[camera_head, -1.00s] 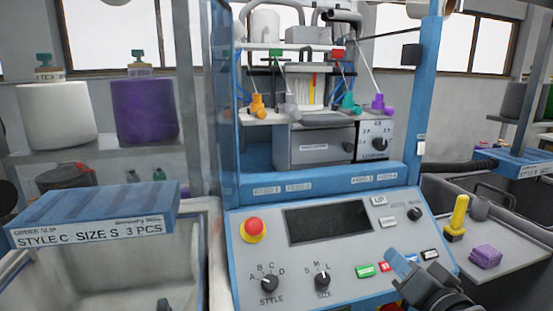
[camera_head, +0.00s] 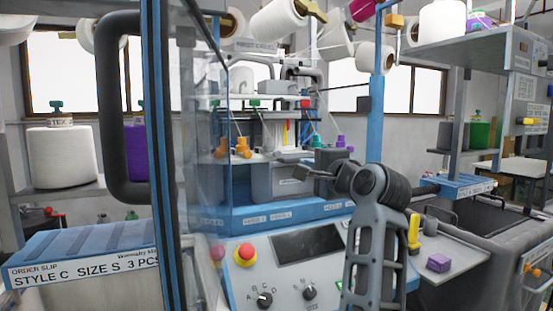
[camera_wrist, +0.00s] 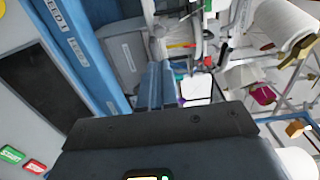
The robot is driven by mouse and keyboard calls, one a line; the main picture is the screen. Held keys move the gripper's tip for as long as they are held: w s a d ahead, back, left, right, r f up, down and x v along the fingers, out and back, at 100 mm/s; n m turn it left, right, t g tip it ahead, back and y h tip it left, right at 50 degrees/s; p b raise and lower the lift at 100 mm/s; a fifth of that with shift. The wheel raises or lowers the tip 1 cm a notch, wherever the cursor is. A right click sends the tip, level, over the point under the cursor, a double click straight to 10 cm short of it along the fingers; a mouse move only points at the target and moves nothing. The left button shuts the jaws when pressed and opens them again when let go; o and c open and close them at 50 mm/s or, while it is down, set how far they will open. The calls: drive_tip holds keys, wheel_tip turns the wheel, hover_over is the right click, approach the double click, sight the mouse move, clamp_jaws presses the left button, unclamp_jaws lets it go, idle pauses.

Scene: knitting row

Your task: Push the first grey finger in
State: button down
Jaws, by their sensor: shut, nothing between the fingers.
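The knitting machine (camera_head: 290,213) stands ahead, with coloured yarn fingers on its upper ledge: orange ones (camera_head: 243,147) on the left and a purple one (camera_head: 340,142) on the right. I cannot clearly pick out a grey finger in the head view now. My gripper (camera_head: 298,172) is raised before the machine's front, below and to the right of the orange fingers. In the wrist view its blue fingertips (camera_wrist: 157,72) are closed together and empty, pointing towards the yarn area. I cannot tell whether they touch anything.
A clear door panel with a black handle (camera_head: 125,105) stands at the left. The control panel (camera_head: 282,265) with a red button (camera_head: 245,254) lies below my arm. A side table (camera_head: 455,248) holds a purple block (camera_head: 439,262). Yarn cones (camera_head: 275,24) hang above.

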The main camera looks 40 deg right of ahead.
sight(279, 152)
drive_tip(key=p+x, duration=0.2)
drive_tip(key=x, duration=1)
drive_tip(key=shift+w+d+p, duration=0.1)
drive_tip(key=shift+w+p, duration=0.15)
drive_tip(key=shift+p, duration=0.15)
drive_tip(key=shift+w+d+f, duration=0.1)
drive_tip(key=shift+w+d, duration=0.05)
drive_tip(key=shift+w, duration=0.4)
drive_tip(key=x, duration=0.3)
drive_tip(key=shift+w+r, duration=0.15)
drive_tip(key=shift+r, duration=0.1)
drive_tip(key=shift+r, duration=0.1)
